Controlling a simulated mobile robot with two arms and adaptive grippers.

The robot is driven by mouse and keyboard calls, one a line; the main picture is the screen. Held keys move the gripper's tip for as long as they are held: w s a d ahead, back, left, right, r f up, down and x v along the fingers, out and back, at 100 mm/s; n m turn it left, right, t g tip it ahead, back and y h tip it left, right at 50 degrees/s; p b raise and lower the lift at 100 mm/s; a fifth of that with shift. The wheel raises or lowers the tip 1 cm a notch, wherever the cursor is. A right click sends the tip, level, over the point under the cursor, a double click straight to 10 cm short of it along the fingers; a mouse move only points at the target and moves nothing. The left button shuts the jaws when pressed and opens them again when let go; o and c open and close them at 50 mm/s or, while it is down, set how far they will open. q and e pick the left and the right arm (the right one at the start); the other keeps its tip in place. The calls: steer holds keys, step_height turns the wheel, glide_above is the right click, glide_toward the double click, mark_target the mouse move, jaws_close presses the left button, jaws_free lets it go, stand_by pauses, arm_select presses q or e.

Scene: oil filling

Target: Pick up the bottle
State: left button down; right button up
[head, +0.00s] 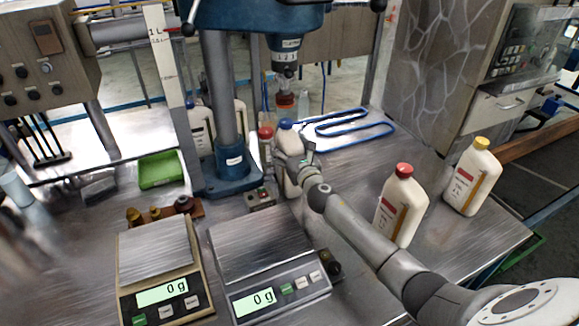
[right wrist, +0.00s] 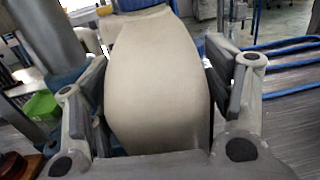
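A white bottle with a blue cap (head: 286,124) stands upright at the right of the blue press column. My right gripper (head: 294,158) is at this bottle, reaching in from the lower right. In the right wrist view the pale bottle body (right wrist: 155,85) fills the space between the two fingers of the right gripper (right wrist: 160,80). The fingers are spread beside it, with a narrow gap at the right finger; I see no clear grip. A red-capped bottle (head: 402,207) and a yellow-capped bottle (head: 473,177) stand on the right of the table. My left gripper is not in view.
The blue press (head: 226,110) stands close left of the bottle. Another red-capped bottle (head: 265,146) is beside it. Two scales reading 0 g, the left scale (head: 157,262) and right scale (head: 264,250), are in front. A green tray (head: 160,170) lies left. A blue tube (head: 345,123) lies behind.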

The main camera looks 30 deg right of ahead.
jaws_close()
